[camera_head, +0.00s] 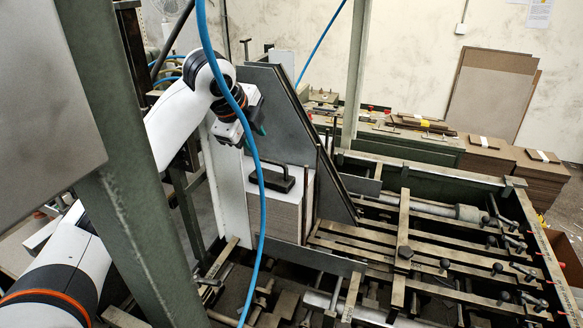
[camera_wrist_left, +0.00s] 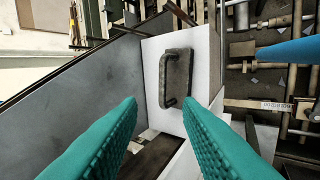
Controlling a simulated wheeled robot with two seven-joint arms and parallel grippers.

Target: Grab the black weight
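The black weight (camera_head: 280,182), a flat block with a raised handle, rests on top of the greyboard stack (camera_head: 284,217) in the feeder. In the left wrist view the weight (camera_wrist_left: 176,80) lies on a white top sheet (camera_wrist_left: 205,65), beyond the fingertips. My left gripper (camera_head: 256,132) is above the weight and apart from it in the head view. In the left wrist view its two teal fingers (camera_wrist_left: 160,102) are spread with nothing between them, so it is open and empty. My right gripper is in neither view.
A dark slanted plate (camera_head: 318,140) stands right beside the stack. A white upright panel (camera_head: 232,190) stands on its left. A blue hose (camera_head: 254,160) hangs in front of the stack. A green post (camera_head: 125,170) stands at the left. Feeder rails (camera_head: 400,240) spread to the right.

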